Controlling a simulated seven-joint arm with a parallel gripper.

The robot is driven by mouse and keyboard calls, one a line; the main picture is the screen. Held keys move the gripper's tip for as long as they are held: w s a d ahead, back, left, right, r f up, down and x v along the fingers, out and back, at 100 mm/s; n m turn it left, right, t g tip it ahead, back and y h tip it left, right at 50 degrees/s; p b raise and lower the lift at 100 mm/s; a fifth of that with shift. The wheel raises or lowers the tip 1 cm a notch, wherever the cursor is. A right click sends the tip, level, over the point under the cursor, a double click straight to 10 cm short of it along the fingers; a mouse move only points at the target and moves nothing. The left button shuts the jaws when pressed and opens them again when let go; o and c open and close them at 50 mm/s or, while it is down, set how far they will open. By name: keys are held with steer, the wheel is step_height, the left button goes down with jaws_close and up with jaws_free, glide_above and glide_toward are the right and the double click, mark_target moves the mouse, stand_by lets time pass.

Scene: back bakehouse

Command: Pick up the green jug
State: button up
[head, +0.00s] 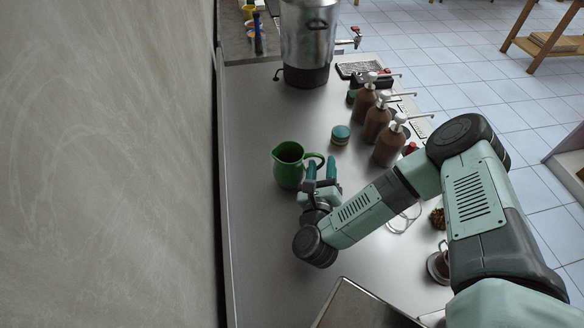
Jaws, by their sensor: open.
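The green jug (287,168) stands upright on the grey counter, left of the middle of the head view. Its open mouth faces up and its handle (318,160) points to the right. My gripper (321,169) is open beside the jug's handle, on its right and near side. Its fingertips appear close to the handle or overlap it in the picture. I cannot tell whether they touch it or lie around it.
A small teal-lidded tin (340,134) and several brown pump bottles (376,122) stand beyond and right of the jug. A metal urn (306,40) stands at the far end. A wall (110,160) borders the counter (255,250) on the left.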

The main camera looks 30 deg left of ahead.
steer(key=shift+x, duration=1.4)
jaws_close()
